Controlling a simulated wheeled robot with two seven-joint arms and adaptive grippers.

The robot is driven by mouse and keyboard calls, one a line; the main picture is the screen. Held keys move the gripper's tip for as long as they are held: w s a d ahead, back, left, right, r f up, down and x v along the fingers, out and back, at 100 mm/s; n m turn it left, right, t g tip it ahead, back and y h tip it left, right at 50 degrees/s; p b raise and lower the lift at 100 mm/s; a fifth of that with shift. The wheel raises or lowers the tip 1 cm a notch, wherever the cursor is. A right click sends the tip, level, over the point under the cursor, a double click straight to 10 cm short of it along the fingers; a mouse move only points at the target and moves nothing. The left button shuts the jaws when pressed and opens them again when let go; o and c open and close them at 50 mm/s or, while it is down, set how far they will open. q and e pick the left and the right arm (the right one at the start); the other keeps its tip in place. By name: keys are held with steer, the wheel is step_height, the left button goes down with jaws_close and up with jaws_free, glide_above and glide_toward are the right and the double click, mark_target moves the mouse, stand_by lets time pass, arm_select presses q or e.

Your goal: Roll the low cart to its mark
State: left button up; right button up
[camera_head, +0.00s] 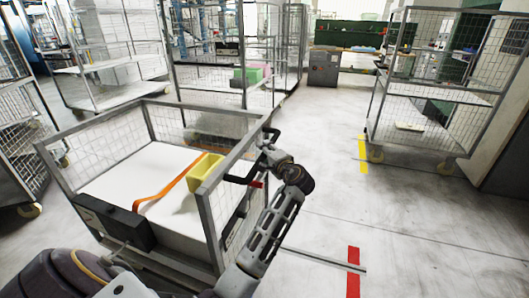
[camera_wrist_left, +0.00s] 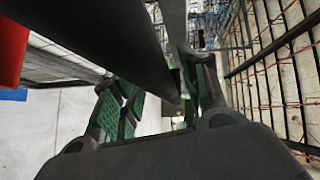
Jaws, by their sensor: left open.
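The low cart (camera_head: 41,150) is a grey frame with mesh sides, at left centre in the head view. A black handle bar (camera_head: 238,179) with a red part (camera_head: 257,184) is at its right side. My left gripper (camera_head: 264,150) is at the cart's right upper edge, close to this handle. In the left wrist view the gripper (camera_wrist_left: 155,88) has its green-padded fingers apart, with a dark bar passing between or just over them; contact is unclear. A red floor strip (camera_head: 353,272) and a yellow floor strip (camera_head: 362,155) lie to the right. My right gripper is not in view.
The cart holds a white slab (camera_head: 145,172), an orange strap (camera_head: 165,189) and a yellow bin (camera_head: 205,168). Tall mesh carts stand behind, at left and at right (camera_head: 430,92). A grey strip (camera_head: 325,259) lies near the red one. Floor right of the cart is mostly clear.

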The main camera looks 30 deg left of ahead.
arm_select(q)
jaws_close()
stand_by(0.3)
steer(key=shift+d, duration=0.1)
